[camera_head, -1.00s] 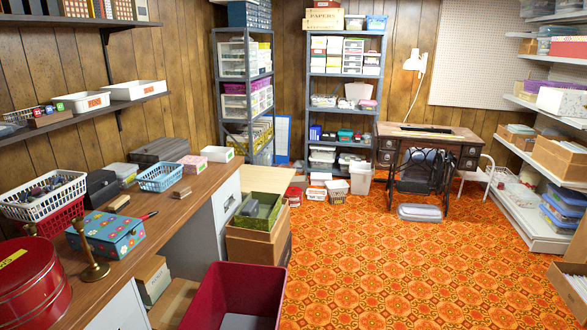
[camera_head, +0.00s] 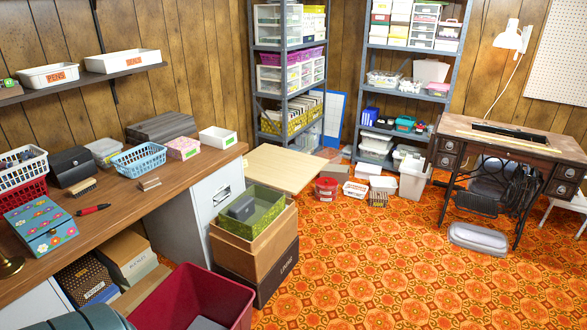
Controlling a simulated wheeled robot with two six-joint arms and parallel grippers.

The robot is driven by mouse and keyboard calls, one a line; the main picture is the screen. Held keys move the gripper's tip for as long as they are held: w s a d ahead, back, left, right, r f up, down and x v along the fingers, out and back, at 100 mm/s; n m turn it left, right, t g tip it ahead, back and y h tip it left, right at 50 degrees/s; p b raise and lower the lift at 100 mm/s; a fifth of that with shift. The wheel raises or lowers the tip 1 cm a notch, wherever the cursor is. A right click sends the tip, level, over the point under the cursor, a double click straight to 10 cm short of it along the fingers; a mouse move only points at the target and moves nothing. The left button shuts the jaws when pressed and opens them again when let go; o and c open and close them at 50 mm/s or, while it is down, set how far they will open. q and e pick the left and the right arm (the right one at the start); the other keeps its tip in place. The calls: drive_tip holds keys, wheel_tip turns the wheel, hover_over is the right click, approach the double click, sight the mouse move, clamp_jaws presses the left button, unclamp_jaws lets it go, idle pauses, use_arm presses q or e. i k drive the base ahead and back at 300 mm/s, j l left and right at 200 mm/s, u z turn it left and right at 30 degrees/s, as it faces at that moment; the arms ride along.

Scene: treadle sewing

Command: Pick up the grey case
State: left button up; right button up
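A grey case with rounded corners (camera_head: 478,238) lies flat on the orange patterned floor, in front of the treadle sewing table (camera_head: 510,140). Nothing rests on it and its top is in clear view. A smaller grey box (camera_head: 242,207) sits inside a green patterned box (camera_head: 265,222). A dark grey, ribbed case (camera_head: 160,128) lies at the back of the desk. I cannot tell from the frames alone which of these the task names. Neither of my grippers is in view.
The floor (camera_head: 400,285) is clear before the grey case. A maroon bin (camera_head: 215,290) and stacked cardboard boxes (camera_head: 255,262) stand beside the desk (camera_head: 120,195). A white bin (camera_head: 413,180) stands left of the sewing table. A dark rounded thing is cut off at bottom left.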

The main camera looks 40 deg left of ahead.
sight(243, 209)
drive_tip(key=i+u, duration=0.2)
drive_tip(key=i, duration=0.4)
drive_tip(key=i+u, duration=0.2)
drive_tip(key=i, duration=0.4)
drive_tip(key=i+l+u, duration=0.15)
drive_tip(key=i, duration=0.45)
